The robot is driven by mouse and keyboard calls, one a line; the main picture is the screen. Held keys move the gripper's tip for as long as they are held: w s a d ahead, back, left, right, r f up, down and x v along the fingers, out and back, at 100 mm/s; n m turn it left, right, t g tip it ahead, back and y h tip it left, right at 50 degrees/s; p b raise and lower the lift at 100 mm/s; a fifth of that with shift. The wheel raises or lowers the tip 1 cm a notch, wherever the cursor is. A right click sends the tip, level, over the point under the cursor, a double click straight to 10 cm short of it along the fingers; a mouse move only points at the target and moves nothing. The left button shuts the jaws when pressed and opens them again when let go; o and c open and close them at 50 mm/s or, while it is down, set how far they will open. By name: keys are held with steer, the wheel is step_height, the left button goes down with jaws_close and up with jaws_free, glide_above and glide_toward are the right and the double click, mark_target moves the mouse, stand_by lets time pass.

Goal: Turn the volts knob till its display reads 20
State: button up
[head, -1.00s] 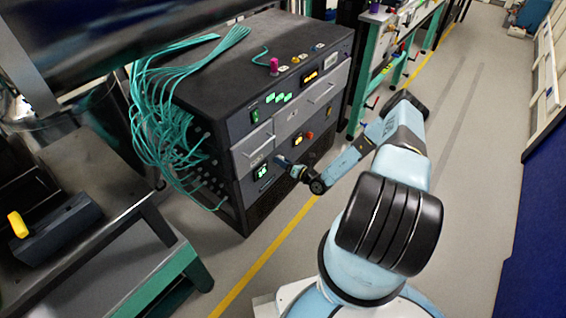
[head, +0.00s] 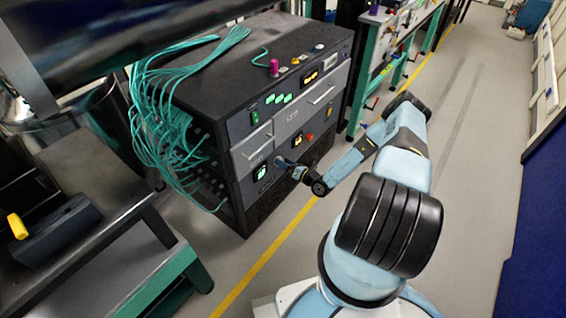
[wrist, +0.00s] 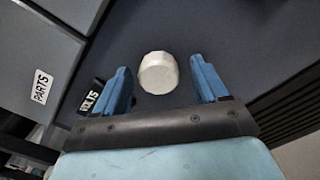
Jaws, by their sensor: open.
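The volts knob (wrist: 158,73) is a pale, many-sided knob on the dark panel in the wrist view, with a VOLTS label (wrist: 90,97) at its lower left. My gripper (wrist: 168,85) is open, with one blue finger to the left of the knob and one to the right. Gaps show between the fingers and the knob. In the head view my gripper (head: 284,164) is at the lower front of the rack, and the knob is hidden there. A green-lit display (head: 262,173) is just left of my gripper; its digits are too small to read surely.
The rack (head: 290,120) has drawers above my gripper, one with a PARTS label (wrist: 40,87). Teal cables (head: 160,120) hang at its left side. A dark bench (head: 90,200) stands at left. The floor at right is open.

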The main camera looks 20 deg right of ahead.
steer(key=v, duration=1.2)
steer(key=shift+s+d, duration=0.25)
